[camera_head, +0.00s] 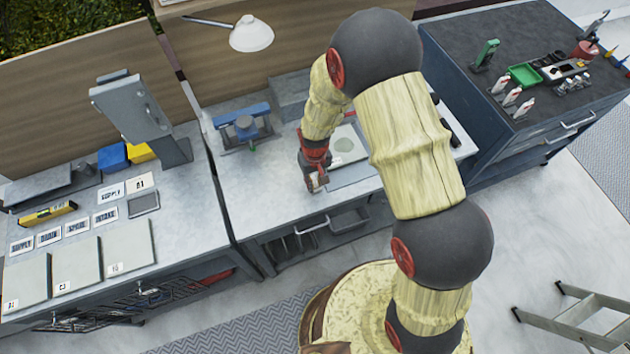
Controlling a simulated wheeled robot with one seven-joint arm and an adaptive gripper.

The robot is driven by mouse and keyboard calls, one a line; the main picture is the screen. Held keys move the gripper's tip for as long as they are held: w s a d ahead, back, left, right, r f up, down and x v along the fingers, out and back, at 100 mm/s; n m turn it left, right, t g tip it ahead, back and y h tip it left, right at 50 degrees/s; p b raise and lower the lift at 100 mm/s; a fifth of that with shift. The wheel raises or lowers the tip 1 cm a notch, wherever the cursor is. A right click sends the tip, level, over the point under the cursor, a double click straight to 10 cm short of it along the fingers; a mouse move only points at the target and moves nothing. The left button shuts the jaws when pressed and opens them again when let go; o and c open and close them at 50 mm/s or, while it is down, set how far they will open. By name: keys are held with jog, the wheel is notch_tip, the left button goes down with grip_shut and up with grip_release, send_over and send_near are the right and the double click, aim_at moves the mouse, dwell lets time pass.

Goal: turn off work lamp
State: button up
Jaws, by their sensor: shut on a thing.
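The work lamp (251,34) has a white dome shade on a thin arm, above the back of the middle bench. Its switch cannot be made out, and I cannot tell whether it is lit. My gripper (317,183) is low over the middle bench (235,185), well below and to the right of the lamp. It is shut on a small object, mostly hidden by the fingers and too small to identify.
A pale plate with a round greenish disc (343,146) lies right of my gripper. A blue vise (243,125) stands behind left. A grey upright device (132,108) and label cards occupy the left bench. A dark cabinet (550,60) with tools stands right.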

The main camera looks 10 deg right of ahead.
grip_shut()
jog(key=shift+w+a+r+g+h+p, duration=0.1)
jog(key=shift+w+g+h+p, duration=0.2)
jog(key=shift+g, duration=0.4)
jog(key=shift+w+g+h+p, duration=0.1)
jog(key=shift+g+p, duration=0.25)
jog(key=shift+g, duration=0.35)
jog(key=o, duration=0.7)
grip_release()
jog(key=shift+r, duration=0.15)
jog(key=v, duration=1.1)
jog(key=shift+r, duration=0.4)
